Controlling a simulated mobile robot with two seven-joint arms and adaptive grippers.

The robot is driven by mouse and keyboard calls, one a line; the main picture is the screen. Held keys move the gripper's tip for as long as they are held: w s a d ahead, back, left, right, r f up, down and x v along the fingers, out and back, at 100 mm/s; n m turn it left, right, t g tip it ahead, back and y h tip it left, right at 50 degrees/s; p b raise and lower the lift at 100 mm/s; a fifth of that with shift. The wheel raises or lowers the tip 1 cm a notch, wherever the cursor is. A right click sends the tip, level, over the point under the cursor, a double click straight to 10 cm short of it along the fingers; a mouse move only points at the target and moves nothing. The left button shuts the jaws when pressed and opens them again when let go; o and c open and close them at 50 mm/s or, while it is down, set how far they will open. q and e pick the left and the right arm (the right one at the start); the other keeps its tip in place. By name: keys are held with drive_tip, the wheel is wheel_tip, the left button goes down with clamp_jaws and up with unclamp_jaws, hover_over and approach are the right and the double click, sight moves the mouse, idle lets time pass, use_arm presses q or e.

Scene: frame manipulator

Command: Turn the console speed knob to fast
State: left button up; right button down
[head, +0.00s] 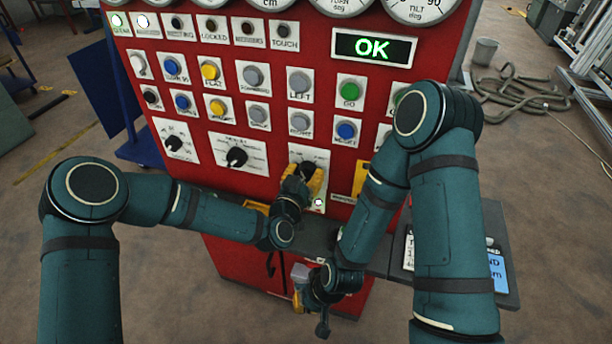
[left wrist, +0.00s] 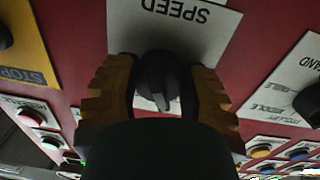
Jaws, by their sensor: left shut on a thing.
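The red console (head: 225,190) carries the speed knob, a black knob (left wrist: 158,78) on a white plate lettered SPEED, which reads upside down in the left wrist view. My left gripper (head: 305,178) is at the knob's plate in the head view. Its two yellow fingers (left wrist: 160,95) lie on either side of the knob and are shut on it. The knob's narrow ridge runs downward in the left wrist view. The fingers hide the speed marks, so I cannot read the setting. My right gripper (head: 300,282) hangs low, in front of the console's lower part; its jaw opening cannot be made out.
Two more black selector knobs (head: 237,157) (head: 175,143) sit to the left on the panel. Rows of coloured buttons are above. A green OK display (head: 373,48) is lit. A yellow STOP plate (left wrist: 30,52) adjoins the speed plate. A dark shelf (head: 378,262) juts out below.

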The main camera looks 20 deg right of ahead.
use_arm(q)
drive_tip(key=shift+f+m+b, duration=0.15)
drive_tip(key=shift+m+b, duration=0.55)
drive_tip(key=shift+m, duration=0.2)
drive_tip(key=m+b, duration=0.4)
drive_tip(key=shift+a, duration=0.1)
drive_tip(key=m+b, duration=0.2)
drive_tip(key=m, duration=0.1)
drive_tip(key=shift+y, duration=0.4)
drive_tip(key=shift+w+a+r+m+b, duration=0.1)
drive_tip(key=shift+m+b, duration=0.25)
drive_tip(key=shift+m, duration=0.3)
drive_tip(key=shift+r+m+b, duration=0.1)
drive_tip(key=shift+m+b, duration=0.2)
drive_tip(key=shift+m, duration=0.35)
drive_tip(key=o, duration=1.2)
drive_tip(key=shift+w, duration=0.1)
